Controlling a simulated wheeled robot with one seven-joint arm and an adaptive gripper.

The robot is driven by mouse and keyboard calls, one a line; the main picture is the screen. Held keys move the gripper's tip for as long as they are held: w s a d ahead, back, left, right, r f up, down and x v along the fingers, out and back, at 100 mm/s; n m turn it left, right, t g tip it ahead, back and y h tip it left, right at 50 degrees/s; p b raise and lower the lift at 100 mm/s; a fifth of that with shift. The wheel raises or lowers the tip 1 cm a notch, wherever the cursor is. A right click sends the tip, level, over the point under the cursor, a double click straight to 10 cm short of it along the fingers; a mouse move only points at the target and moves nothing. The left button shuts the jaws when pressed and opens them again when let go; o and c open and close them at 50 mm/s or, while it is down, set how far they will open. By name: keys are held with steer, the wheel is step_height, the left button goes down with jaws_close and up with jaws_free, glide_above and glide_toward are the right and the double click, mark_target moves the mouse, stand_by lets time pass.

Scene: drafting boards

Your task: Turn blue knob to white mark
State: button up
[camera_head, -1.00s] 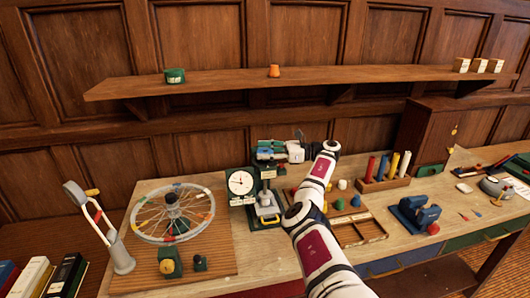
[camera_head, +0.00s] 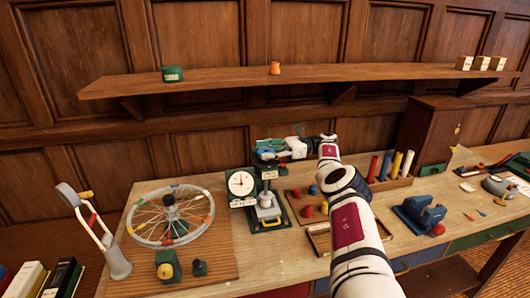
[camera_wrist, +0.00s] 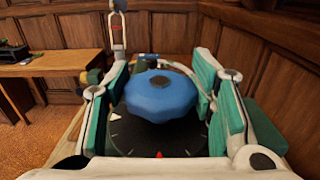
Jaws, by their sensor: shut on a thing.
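The blue knob (camera_wrist: 160,98) is a faceted round cap with a dark centre, seen from above in the wrist view. It sits over a dark dial plate (camera_wrist: 135,138) with fine ticks. A white mark (camera_wrist: 116,117) shows on the plate at the knob's left, and a red mark (camera_wrist: 158,154) at its near edge. My gripper (camera_wrist: 162,84) is shut on the knob, with green-padded fingers on both sides. In the head view my gripper (camera_head: 272,149) is at the top of the green press-like stand (camera_head: 268,184); the knob is mostly hidden there.
A white round gauge (camera_head: 241,184) stands left of the stand. A spoked wheel (camera_head: 172,214) is further left. A rack of coloured cylinders (camera_head: 390,182) and a blue device (camera_head: 418,213) are to the right. A wooden shelf (camera_head: 220,80) runs above the bench.

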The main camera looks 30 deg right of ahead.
steer(key=shift+d+f, duration=0.1)
steer(key=shift+d, duration=0.05)
steer(key=o, duration=1.2)
steer(key=shift+c, duration=0.2)
steer(key=shift+w+m+t+p, duration=0.1)
steer(key=shift+m+t+p, duration=0.3)
steer(key=shift+t+p, duration=0.2)
steer(key=shift+m+t+h+p, duration=0.35)
steer(key=shift+m+t+h, duration=0.45)
steer(key=shift+t, duration=0.3)
steer(key=shift+a+m+t, duration=0.2)
steer(key=shift+m+t, duration=0.1)
steer(key=shift+t, duration=0.1)
